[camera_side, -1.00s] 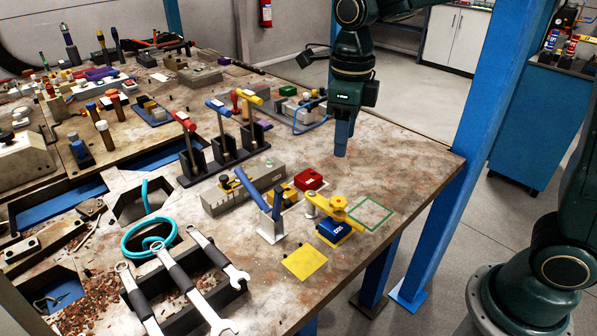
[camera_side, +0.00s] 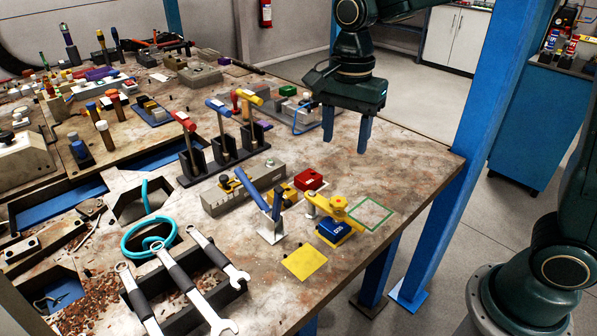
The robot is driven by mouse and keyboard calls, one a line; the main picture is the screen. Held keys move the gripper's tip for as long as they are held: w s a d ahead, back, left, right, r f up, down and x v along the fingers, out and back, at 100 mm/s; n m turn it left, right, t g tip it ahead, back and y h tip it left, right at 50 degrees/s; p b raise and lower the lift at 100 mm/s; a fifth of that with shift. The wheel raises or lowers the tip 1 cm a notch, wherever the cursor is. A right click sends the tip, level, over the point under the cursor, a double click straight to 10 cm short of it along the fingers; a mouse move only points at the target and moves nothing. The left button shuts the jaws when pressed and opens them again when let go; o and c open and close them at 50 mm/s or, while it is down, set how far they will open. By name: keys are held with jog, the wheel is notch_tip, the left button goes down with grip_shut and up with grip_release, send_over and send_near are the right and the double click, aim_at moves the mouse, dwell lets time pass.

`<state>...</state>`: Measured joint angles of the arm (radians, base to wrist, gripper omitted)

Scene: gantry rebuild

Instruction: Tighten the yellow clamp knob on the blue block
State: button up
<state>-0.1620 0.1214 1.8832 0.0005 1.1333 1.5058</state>
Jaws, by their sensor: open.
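A green square outline (camera_side: 372,214) lies right of the block and a yellow square (camera_side: 304,262) in front. A red block (camera_side: 309,179) stands behind it. A blue-handled tool in a stand (camera_side: 270,231) is close on the left. Free table lies below my gripper.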

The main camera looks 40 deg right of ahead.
aim_at(339, 201)
jog(key=n, duration=2)
jog(key=shift+f, duration=0.1)
notch_tip(339, 201, down, 14)
jog(key=shift+r, duration=0.1)
dwell(0.4)
jog(key=c, duration=0.8)
